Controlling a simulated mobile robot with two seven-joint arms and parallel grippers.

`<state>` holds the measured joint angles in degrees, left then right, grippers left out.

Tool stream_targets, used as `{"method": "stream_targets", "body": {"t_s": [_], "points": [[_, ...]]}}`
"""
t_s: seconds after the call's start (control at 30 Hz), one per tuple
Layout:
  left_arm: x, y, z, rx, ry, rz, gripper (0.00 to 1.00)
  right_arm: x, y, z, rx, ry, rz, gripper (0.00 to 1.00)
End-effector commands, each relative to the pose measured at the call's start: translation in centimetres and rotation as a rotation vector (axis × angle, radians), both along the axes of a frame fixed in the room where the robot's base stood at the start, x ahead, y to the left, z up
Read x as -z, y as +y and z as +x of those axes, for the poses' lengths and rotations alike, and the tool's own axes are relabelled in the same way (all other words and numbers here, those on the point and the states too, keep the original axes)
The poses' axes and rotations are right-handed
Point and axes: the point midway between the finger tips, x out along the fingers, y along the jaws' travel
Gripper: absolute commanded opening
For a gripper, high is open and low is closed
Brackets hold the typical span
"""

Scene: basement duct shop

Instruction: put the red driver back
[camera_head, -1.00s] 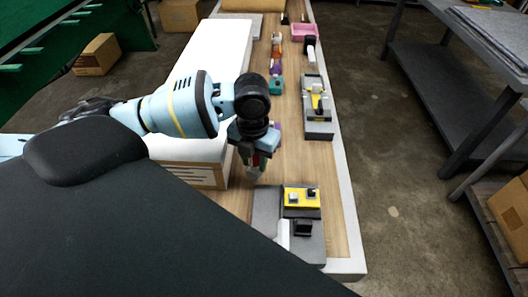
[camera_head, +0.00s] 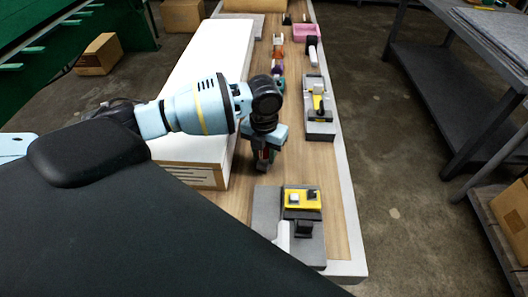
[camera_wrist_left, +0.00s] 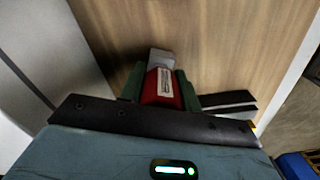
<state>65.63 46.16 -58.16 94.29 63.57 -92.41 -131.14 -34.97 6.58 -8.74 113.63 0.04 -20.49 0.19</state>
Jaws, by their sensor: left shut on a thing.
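My left gripper (camera_head: 262,163) is shut on the red driver and holds it over the wooden top of the long bench. In the left wrist view the red driver (camera_wrist_left: 162,87), with a white label and a grey end, sits between the green fingers. In the head view only a small dark red part of it shows at the fingertips, and I cannot tell its height above the wood. My right gripper is not in view.
A grey tray (camera_head: 267,203) with a yellow-topped block (camera_head: 302,198) lies nearer me. A grey holder (camera_head: 319,130) with a yellow tool lies farther along the right edge. A long white box (camera_head: 190,95) stands left of the gripper. Bare wood (camera_head: 315,165) lies between the holders.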

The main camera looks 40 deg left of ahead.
Motion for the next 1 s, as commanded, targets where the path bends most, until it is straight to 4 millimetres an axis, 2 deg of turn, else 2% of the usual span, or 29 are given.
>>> {"method": "stream_targets", "body": {"t_s": [0.37,0.4,0.57,0.87,1.0], "points": [[0.4,0.0,0.0,0.000,-0.001,0.000,0.10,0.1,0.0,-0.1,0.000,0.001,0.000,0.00],[0.4,0.0,0.0,0.000,-0.001,0.000,0.35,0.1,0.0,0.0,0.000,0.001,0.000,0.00],[0.4,0.0,0.0,0.000,-0.001,0.000,0.54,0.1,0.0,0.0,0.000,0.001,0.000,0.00],[0.2,0.0,0.0,0.000,-0.002,0.000,0.54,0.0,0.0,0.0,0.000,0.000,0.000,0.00],[-1.1,0.0,0.1,0.000,-0.004,-0.001,0.54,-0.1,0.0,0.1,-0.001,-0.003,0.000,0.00]]}}
